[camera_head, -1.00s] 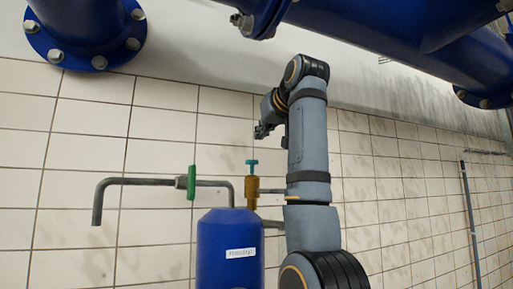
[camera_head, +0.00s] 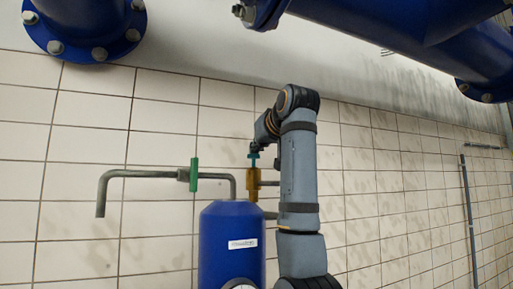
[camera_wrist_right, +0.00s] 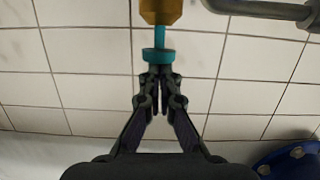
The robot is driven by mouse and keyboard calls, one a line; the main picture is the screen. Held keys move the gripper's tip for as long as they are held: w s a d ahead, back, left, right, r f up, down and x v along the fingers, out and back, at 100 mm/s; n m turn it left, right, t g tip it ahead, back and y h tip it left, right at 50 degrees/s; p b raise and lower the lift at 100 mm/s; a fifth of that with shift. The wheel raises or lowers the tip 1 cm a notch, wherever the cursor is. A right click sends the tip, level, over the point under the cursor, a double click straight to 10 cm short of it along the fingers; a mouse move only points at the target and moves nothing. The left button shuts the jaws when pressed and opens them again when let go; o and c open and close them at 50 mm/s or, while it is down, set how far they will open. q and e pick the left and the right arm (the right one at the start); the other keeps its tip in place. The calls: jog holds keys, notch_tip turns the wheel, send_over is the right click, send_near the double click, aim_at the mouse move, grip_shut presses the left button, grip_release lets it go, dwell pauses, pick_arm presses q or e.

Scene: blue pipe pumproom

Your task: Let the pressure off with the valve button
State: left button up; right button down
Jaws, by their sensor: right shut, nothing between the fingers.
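The valve button is a teal cap on a thin teal stem, on top of a brass valve body (camera_head: 254,187). In the right wrist view the teal button (camera_wrist_right: 157,55) is at the upper middle, with the brass body (camera_wrist_right: 161,10) beyond it. My right gripper (camera_head: 253,150) is directly above the button in the head view. In the right wrist view my right gripper (camera_wrist_right: 157,72) has its fingers closed together, empty, with the tips at the button's cap. They look to be touching it or very near. My left gripper is not in view.
A blue tank (camera_head: 231,245) with a white label stands below the valve. A grey bent pipe (camera_head: 140,174) with a green handle (camera_head: 194,175) runs left. Large blue flanged pipes (camera_head: 400,25) cross the top. A tiled wall (camera_head: 70,150) lies behind.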

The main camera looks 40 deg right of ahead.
jog(key=shift+f+b, duration=0.45)
jog(key=shift+f, duration=0.5)
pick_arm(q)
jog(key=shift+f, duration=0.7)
pick_arm(e)
jog(key=shift+r, duration=0.1)
dwell(2.7)
